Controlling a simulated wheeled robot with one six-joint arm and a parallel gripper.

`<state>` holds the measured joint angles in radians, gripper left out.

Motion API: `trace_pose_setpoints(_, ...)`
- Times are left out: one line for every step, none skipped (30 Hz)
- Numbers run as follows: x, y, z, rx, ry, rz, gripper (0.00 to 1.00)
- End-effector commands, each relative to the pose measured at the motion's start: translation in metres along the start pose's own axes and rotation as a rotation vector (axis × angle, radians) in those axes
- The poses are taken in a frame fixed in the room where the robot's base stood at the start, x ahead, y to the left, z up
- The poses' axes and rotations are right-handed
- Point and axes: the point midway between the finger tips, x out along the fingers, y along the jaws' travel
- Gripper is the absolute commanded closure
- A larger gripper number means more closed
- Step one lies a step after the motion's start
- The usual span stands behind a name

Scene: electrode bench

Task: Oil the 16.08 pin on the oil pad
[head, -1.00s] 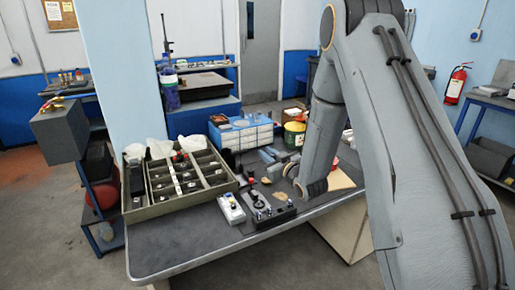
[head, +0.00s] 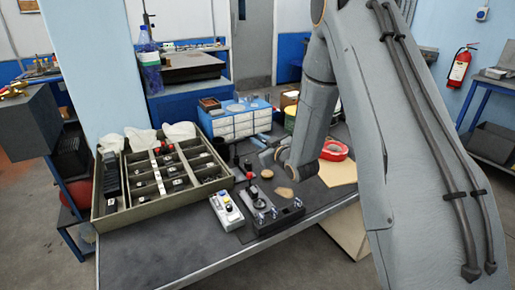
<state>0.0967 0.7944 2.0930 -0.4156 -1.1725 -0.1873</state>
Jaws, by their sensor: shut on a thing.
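My gripper (head: 268,157) is at the end of my grey wrist, low over the back of the bench, and shows only in part. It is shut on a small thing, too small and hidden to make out. I cannot read 16.08 on any pin. Two tan pads lie near it: a round one (head: 267,174) and an irregular one (head: 284,192) below my wrist. I cannot tell which is the oil pad. A black fixture block (head: 278,219) with small shiny fittings sits in front of them. A small red-topped black piece (head: 248,170) stands at the left.
An olive divided tray (head: 150,208) with dark pieces fills the left of the bench (head: 150,262). A white control box (head: 226,210) is beside the block. A blue drawer unit (head: 235,122) stands behind, a red tape roll (head: 334,150) right. The bench's front left is clear.

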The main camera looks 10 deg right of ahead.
Motion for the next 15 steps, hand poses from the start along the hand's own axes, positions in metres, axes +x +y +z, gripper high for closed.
trace_pose_setpoints(0.005,-0.002,0.009,-0.004,-0.001,0.000,1.00)
trace_pose_setpoints(0.006,-0.003,0.012,-0.006,-0.003,0.000,1.00)
trace_pose_setpoints(0.007,-0.003,0.015,-0.009,-0.004,0.000,1.00)
trace_pose_setpoints(0.008,-0.004,0.017,-0.011,-0.005,0.000,1.00)
trace_pose_setpoints(0.009,-0.004,0.019,-0.012,-0.006,0.000,1.00)
trace_pose_setpoints(0.010,-0.004,0.020,-0.013,-0.007,0.000,1.00)
trace_pose_setpoints(0.010,-0.004,0.021,-0.014,-0.007,0.000,1.00)
trace_pose_setpoints(0.010,-0.005,0.022,-0.015,-0.008,0.000,1.00)
trace_pose_setpoints(0.010,-0.005,0.022,-0.015,-0.008,0.000,1.00)
trace_pose_setpoints(0.010,-0.005,0.023,-0.015,-0.008,0.000,1.00)
trace_pose_setpoints(0.011,-0.005,0.024,-0.015,-0.008,0.000,1.00)
trace_pose_setpoints(0.011,-0.005,0.025,-0.015,-0.008,0.000,1.00)
trace_pose_setpoints(0.011,-0.006,0.026,-0.015,-0.008,0.000,1.00)
trace_pose_setpoints(0.011,-0.006,0.028,-0.015,-0.008,0.000,1.00)
trace_pose_setpoints(0.011,-0.007,0.030,-0.015,-0.008,0.000,1.00)
